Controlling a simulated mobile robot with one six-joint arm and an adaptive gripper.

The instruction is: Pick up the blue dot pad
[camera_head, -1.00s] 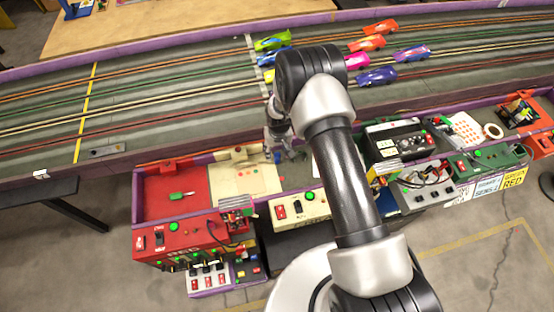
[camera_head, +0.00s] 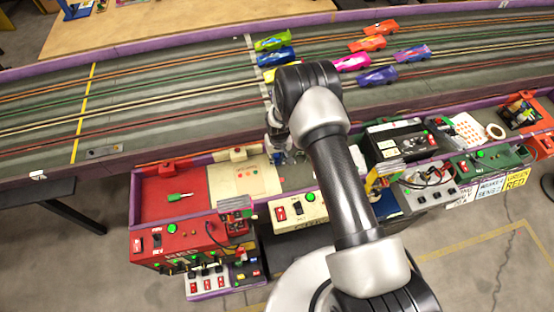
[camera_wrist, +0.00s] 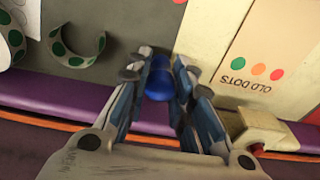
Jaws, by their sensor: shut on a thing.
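The blue dot pad (camera_wrist: 159,78) is a small, rounded blue thing between my fingertips in the wrist view. My gripper (camera_wrist: 160,72) is shut on it, with a finger on each side. In the head view my gripper (camera_head: 277,152) is over the trackside shelf, just right of the cream panel, and partly hidden by my arm. The blue pad is too small and covered to make out clearly there.
A cream panel (camera_wrist: 265,45) marked "OLD DOTS" bears coloured dots. A curled strip of green dots (camera_wrist: 80,55) lies at upper left. A purple rail (camera_wrist: 60,98) edges the shelf. A green-handled tool (camera_head: 180,196) lies on the red panel (camera_head: 155,205). Several toy cars (camera_head: 375,75) stand on the track.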

